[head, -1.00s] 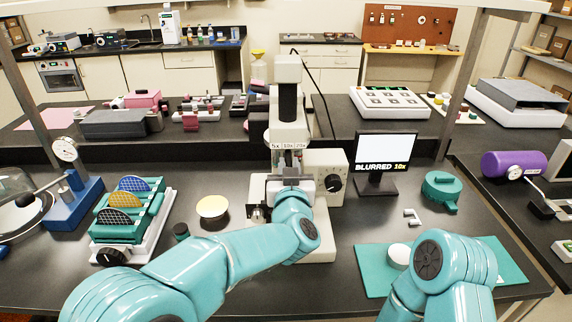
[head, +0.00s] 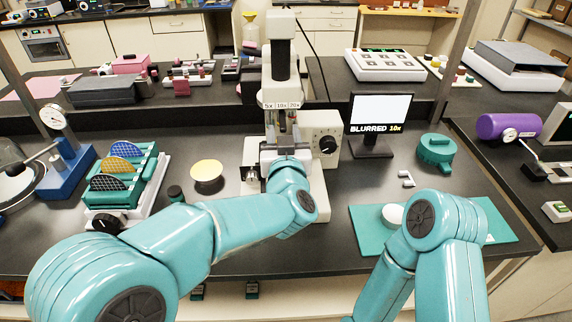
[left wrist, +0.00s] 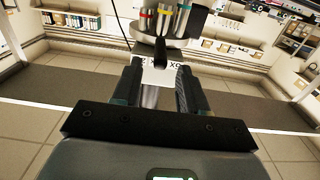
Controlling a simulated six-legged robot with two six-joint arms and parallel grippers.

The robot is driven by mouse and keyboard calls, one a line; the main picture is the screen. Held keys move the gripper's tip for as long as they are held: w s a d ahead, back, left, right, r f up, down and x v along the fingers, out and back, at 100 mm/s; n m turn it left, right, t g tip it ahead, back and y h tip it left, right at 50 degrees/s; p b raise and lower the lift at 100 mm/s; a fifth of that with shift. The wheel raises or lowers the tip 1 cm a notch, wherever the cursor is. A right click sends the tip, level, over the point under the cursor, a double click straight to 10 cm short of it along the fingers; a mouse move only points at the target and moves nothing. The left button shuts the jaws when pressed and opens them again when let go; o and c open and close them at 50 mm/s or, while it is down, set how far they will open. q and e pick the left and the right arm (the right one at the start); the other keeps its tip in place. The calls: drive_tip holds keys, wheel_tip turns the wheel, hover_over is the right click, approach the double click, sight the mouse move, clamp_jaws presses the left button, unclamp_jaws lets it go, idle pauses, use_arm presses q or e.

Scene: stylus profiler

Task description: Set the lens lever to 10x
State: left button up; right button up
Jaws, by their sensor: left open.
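The stylus profiler (head: 282,66) stands upright in the middle of the bench. Its lens label strip (head: 283,105) reads 5x, 10x, 20x. The monitor (head: 381,108) beside it reads "BLURRED 10x". My left gripper (head: 284,146) is in front of the profiler just below the label, its fingers largely hidden there. In the left wrist view its fingers (left wrist: 158,88) are apart, with the label strip (left wrist: 161,68) behind them, upside down. A small dark piece, apparently the lens lever (left wrist: 160,50), shows between and beyond the fingertips; touching cannot be told. My right gripper is out of view.
A focus-knob box (head: 323,138) sits right of the column. A gold wafer (head: 207,171) and wafer cassette (head: 122,183) stand to the left. A teal mat (head: 365,240) lies under my right arm. A teal round part (head: 436,150) stands right of the monitor.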

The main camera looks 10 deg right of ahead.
use_arm(q)
drive_tip(key=s+a+b, duration=0.2)
drive_tip(key=s, duration=1.1)
drive_tip(key=shift+b, duration=0.35)
